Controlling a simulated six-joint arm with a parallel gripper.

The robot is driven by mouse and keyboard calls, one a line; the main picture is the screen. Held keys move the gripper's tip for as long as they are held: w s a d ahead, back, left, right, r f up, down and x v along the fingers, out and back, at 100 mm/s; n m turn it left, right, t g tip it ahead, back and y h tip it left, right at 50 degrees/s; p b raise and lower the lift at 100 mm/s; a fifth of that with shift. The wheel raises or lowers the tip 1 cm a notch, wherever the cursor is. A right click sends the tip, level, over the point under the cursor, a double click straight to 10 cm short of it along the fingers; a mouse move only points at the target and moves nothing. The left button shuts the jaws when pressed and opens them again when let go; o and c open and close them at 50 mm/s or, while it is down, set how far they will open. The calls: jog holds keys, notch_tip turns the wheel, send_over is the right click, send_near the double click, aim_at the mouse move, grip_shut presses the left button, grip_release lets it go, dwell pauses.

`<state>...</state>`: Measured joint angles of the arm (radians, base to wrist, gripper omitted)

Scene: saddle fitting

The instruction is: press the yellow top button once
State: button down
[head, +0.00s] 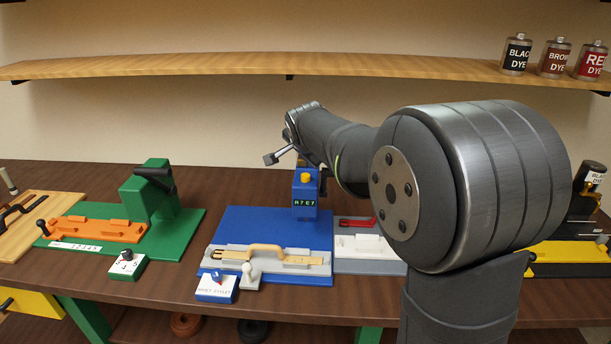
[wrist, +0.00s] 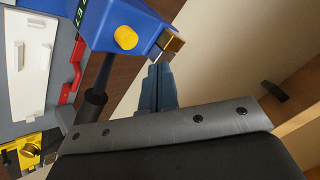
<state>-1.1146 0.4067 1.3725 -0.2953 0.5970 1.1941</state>
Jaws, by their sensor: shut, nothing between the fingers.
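The blue press head (head: 305,198) stands above the blue base plate and has a small display with green characters. A yellow button (head: 305,178) shows at its top. In the wrist view the blue head (wrist: 118,18) is at the upper left, with the round yellow button (wrist: 125,37) on it and a metal-and-gold block at its corner. My gripper (wrist: 158,72) is shut and empty, its bluish fingers below and right of the button in that view, with a visible gap between them. In the head view the fingers are hard to make out near the press head.
A blue base (head: 262,222) carries a grey fixture with a tan strap piece. A green station (head: 150,195) stands left, a grey-and-white one (head: 362,250) right, and a yellow one further right. Dye cans (head: 555,59) stand on the shelf (head: 250,65) above.

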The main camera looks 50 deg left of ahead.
aim_at(306, 175)
jog(key=shift+f, duration=1.45)
jog(key=shift+f, duration=0.1)
dwell(0.9)
jog(key=shift+f, duration=0.35)
jog(key=shift+f, duration=0.5)
dwell(0.5)
jog(key=shift+s+d+f, duration=0.1)
jog(key=shift+d+f, duration=0.05)
jog(key=shift+f, duration=0.45)
dwell(0.4)
jog(key=shift+r, duration=0.15)
jog(key=shift+w+a+r, duration=0.1)
jog(key=shift+r, duration=0.45)
jog(key=shift+w+a+r, duration=0.1)
jog(key=shift+r, duration=0.5)
